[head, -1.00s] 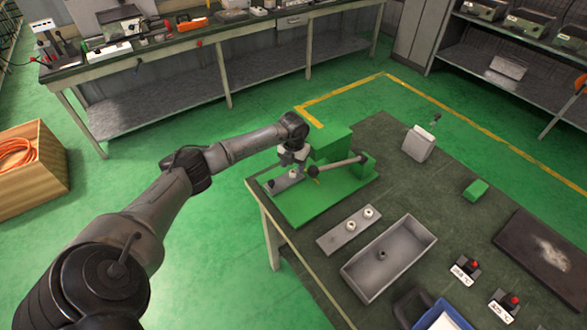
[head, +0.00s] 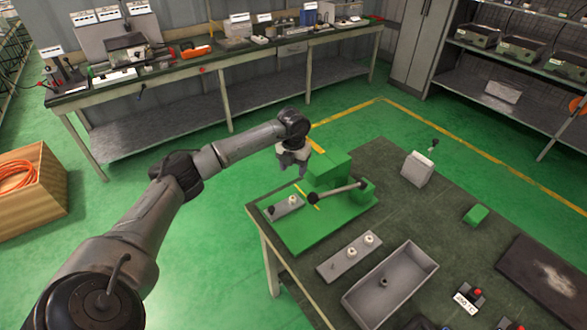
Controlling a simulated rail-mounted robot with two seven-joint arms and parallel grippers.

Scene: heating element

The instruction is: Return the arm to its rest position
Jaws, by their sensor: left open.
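My left arm comes in from the left in the head view. Its gripper (head: 292,166) hangs with its fingers pointing down, apart and empty. It is above the left back part of a green fixture (head: 312,229) on the table, clear of it. A grey plate with white round pieces (head: 284,207) lies on the fixture, below the gripper. A lever with a dark knob (head: 336,192) lies across the fixture to the right. My right gripper is not in view.
The dark table (head: 420,235) also holds a second plate with white pieces (head: 349,256), a grey tray (head: 391,284), a grey switch box (head: 417,169) and a small green block (head: 476,214). A workbench (head: 225,85) stands behind. Green floor lies open left of the table.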

